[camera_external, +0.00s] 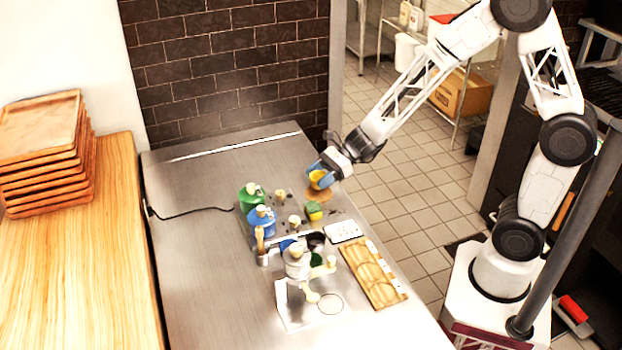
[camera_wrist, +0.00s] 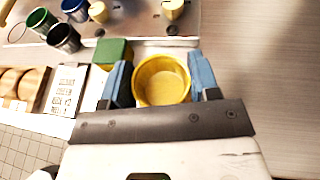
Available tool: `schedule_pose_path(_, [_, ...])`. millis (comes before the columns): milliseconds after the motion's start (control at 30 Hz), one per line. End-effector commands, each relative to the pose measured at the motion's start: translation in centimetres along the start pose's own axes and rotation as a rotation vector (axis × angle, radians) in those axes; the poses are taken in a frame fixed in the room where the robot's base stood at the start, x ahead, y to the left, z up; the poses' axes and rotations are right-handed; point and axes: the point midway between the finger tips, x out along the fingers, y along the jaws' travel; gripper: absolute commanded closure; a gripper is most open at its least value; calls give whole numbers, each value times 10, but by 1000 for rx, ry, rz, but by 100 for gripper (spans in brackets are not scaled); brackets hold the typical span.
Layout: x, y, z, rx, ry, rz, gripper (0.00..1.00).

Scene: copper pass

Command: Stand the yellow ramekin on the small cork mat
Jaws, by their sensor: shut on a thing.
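My gripper (camera_external: 322,176) is shut on the yellow ramekin (camera_external: 318,181) and holds it upright at the far right part of the steel table. In the wrist view the yellow ramekin (camera_wrist: 162,80) sits between the two blue fingers, its open mouth facing the camera. A tan round patch that looks like the small cork mat (camera_external: 318,196) shows just below the ramekin in the external view, partly hidden by it. I cannot tell the height of the ramekin above it. I do not make out the mat in the wrist view.
A green block-like item (camera_external: 313,211) stands close to the gripper. Green (camera_external: 251,196) and blue (camera_external: 261,219) containers and small jars crowd the table's middle. A white card (camera_external: 344,232) and a wooden board (camera_external: 372,275) lie nearer. The table's far left (camera_external: 195,185) is clear.

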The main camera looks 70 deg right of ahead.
Motion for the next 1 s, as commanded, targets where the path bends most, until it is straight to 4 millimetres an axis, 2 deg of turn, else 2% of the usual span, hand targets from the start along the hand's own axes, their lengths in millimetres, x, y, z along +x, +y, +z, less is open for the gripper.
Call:
schedule_pose_path(300, [10,0,-27,2,1,1,68])
schedule_pose_path(800, [11,0,-31,1,0,0,68])
schedule_pose_path(833, [11,0,-31,1,0,0,43])
schedule_pose_path(1000, [11,0,-31,1,0,0,19])
